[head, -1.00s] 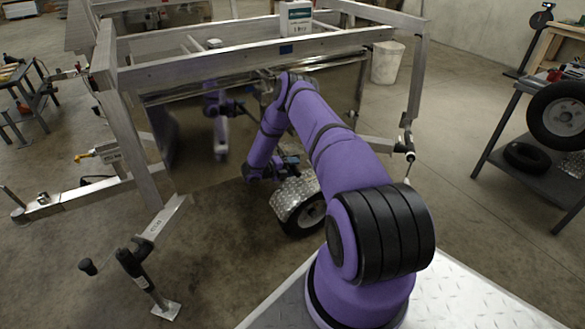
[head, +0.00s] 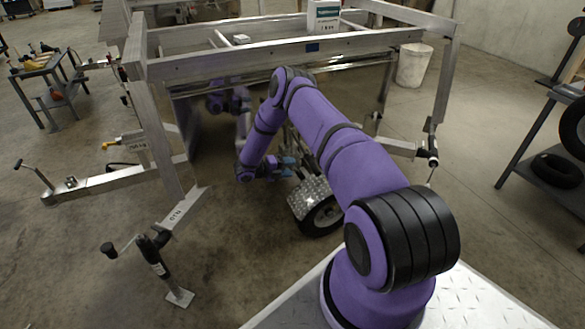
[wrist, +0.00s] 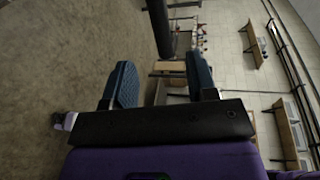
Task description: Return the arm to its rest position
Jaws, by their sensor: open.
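My purple arm reaches from its base at the lower right toward the trailer and bends down at the elbow. My gripper (head: 288,168) shows small at the arm's end in the head view, low in front of the trailer and close above the wheel fender. In the wrist view my gripper (wrist: 161,82) has its two dark blue fingers wide apart, with nothing between them. The head view is too small to show the fingers clearly.
The aluminium trailer frame (head: 250,58) stands ahead, with a carton (head: 323,16) on it. A tread-plate fender (head: 312,196) and wheel are beside my gripper. A jack (head: 150,262) stands at the lower left. A dark shelf (head: 548,175) with tyres is at the right. Floor between is open.

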